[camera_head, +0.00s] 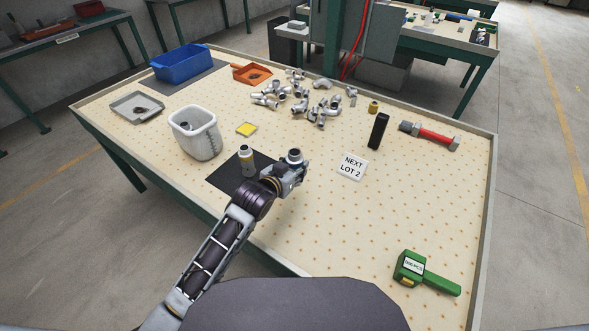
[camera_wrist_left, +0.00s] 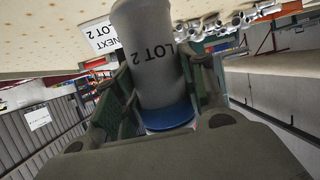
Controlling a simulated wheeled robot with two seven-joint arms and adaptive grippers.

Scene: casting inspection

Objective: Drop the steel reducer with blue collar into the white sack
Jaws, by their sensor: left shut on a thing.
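The steel reducer (camera_wrist_left: 155,60), grey with "LOT 2" on its side and a blue collar at one end, is between the fingers of my left gripper (camera_wrist_left: 160,105) in the left wrist view. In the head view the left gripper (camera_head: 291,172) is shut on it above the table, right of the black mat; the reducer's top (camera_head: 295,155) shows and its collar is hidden. The white sack (camera_head: 200,143) stands open on the table to the left, apart from the gripper, with a grey item partly visible inside. My right gripper is not in view.
Another fitting (camera_head: 246,158) stands on the black mat (camera_head: 228,176) between gripper and sack. A yellow pad (camera_head: 246,129), a blue bin (camera_head: 181,65), a grey tray (camera_head: 132,108) and several loose fittings (camera_head: 300,98) lie beyond. A "NEXT LOT 2" sign (camera_head: 352,167) is to the right.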

